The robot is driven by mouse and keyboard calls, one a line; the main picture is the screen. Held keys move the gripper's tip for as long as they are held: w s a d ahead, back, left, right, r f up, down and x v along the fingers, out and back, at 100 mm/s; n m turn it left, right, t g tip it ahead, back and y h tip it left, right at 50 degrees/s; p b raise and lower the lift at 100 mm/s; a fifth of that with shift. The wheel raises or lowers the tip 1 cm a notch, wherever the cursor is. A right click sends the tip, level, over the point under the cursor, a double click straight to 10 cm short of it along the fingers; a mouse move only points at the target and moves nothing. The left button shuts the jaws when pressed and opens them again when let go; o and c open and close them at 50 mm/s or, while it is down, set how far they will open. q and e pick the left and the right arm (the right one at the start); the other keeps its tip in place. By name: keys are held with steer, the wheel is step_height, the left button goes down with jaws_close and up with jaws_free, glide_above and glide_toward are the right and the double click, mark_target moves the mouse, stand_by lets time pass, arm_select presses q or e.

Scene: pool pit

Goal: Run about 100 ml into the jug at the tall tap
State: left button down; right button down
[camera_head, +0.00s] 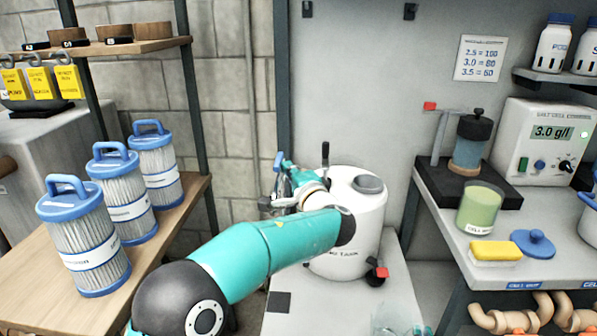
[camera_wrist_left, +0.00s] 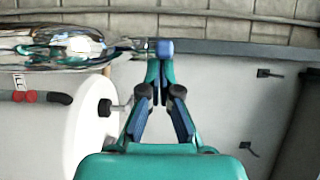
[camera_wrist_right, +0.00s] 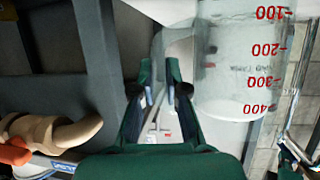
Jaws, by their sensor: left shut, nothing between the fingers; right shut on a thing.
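My left gripper (camera_wrist_left: 163,64) is shut with nothing between its fingers. A small blue piece (camera_wrist_left: 165,46) is at its fingertips; I cannot tell whether they touch. In the head view, my left gripper (camera_head: 286,164) is beside the white tank (camera_head: 367,222), near shiny metal parts (camera_head: 282,186) largely hidden by my arm. I cannot clearly make out the tall tap. My right gripper (camera_wrist_right: 160,95) is shut on the clear jug (camera_wrist_right: 235,70), which has red marks from 100 to 400. The jug (camera_head: 392,318) shows faintly at the bottom of the head view. I see no clear liquid level in it.
The tank has a low outlet with a red and black tap (camera_head: 378,272). Blue-capped filter cartridges (camera_head: 84,240) stand on the left bench. The right bench holds a green cup (camera_head: 480,208), a yellow sponge (camera_head: 496,251), a blue lid (camera_head: 533,243) and a meter (camera_head: 545,140).

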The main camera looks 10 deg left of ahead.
arm_select(q)
steer(key=shift+s+a, duration=0.1)
steer(key=shift+a, duration=0.1)
steer(key=v, duration=1.2)
steer(key=shift+d, duration=0.2)
